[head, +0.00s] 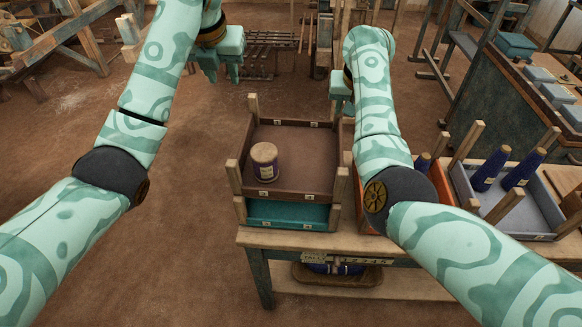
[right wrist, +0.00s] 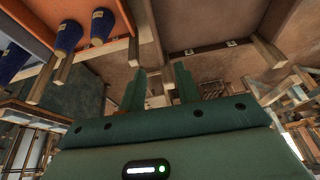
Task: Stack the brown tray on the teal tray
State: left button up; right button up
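The brown tray (head: 290,190) sits on top of the teal tray (head: 290,213) at the table's left end; the teal tray shows only as a strip beneath it. The two look lined up, though I cannot see the far corners. Wooden posts stand at the corners. The brown tray also shows in the right wrist view (right wrist: 205,25). My left gripper (head: 222,72) is open and empty, beyond the trays to the upper left. My right gripper (head: 340,104) is beyond their right side, partly hidden by my arm; the right wrist view shows its fingers (right wrist: 160,88) apart and empty.
A spool (head: 264,162) stands in the brown tray. An orange tray (right wrist: 112,18) holding purple cones is right beside it, largely hidden by my right arm in the head view. A grey-blue tray (head: 530,216) with purple cones is farther right. The floor left is clear.

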jog(key=v, duration=1.2)
